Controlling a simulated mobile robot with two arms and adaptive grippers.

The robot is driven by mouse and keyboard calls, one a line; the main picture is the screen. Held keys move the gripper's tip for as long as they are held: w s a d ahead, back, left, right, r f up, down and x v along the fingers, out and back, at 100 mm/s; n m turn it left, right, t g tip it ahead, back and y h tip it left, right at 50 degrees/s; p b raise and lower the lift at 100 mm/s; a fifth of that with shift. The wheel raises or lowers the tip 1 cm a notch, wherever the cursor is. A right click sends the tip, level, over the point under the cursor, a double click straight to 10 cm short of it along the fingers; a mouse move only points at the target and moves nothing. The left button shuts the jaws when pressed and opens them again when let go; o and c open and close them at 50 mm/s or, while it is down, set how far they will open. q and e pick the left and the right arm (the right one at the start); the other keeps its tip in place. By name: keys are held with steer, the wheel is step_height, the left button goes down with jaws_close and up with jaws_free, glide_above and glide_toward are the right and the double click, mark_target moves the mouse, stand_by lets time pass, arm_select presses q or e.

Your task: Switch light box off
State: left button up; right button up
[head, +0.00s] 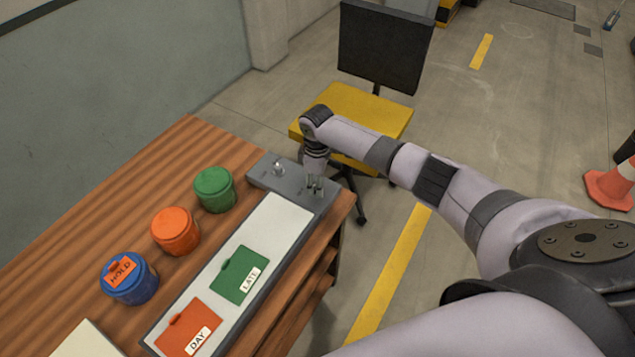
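The light box (262,217) is a long grey box with a pale top panel, lying along the right edge of the wooden desk. The panel looks plain white, and I cannot tell whether it is lit. A grey control section (258,177) forms its far end, with a small metal switch or knob (279,168) on its left part. My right gripper (315,188) points down over the right part of this section, to the right of that knob. Its fingertips are close to the surface; contact and finger gap are too small to tell. My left gripper is out of view.
A green card (238,276) marked LATE and an orange card (185,325) marked DAY lie on the panel. Green (215,190), orange (175,232) and blue (129,279) canisters stand to its left. A yellow-seated chair (372,110) stands behind my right arm; a cone (612,187) is far right.

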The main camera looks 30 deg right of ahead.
steer(key=shift+o, duration=1.3)
step_height(320, 180, up, 12)
